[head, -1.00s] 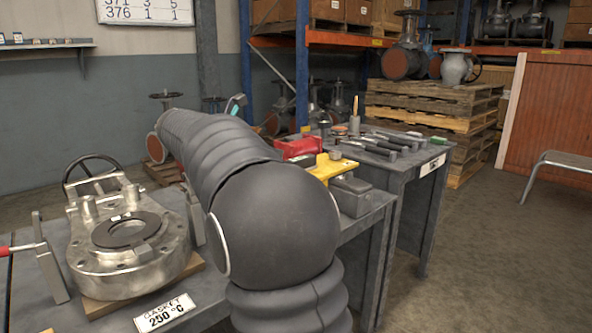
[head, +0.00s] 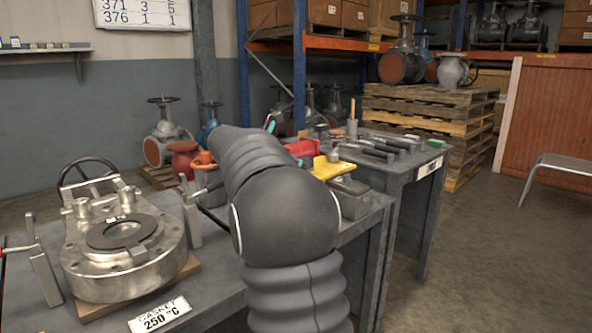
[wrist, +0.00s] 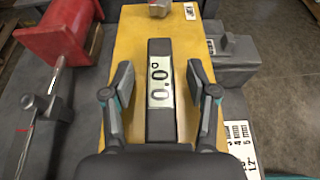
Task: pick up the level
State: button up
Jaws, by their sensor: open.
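My gripper (wrist: 160,82) is open, with one finger on each side of the level and visible gaps between. Nothing is held. In the head view the yellow plate (head: 327,169) shows beyond my arm; my arm hides the gripper's fingers, and I cannot make out the level there.
A red vice-like part (wrist: 58,35) is left of the plate and a grey block (wrist: 232,62) is right. In the head view a large metal valve body (head: 125,255) stands on the near bench, and several tools (head: 375,148) lie on the far bench.

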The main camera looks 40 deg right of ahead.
jog(key=shift+d+f, duration=0.15)
jog(key=shift+d, duration=0.3)
grip_shut()
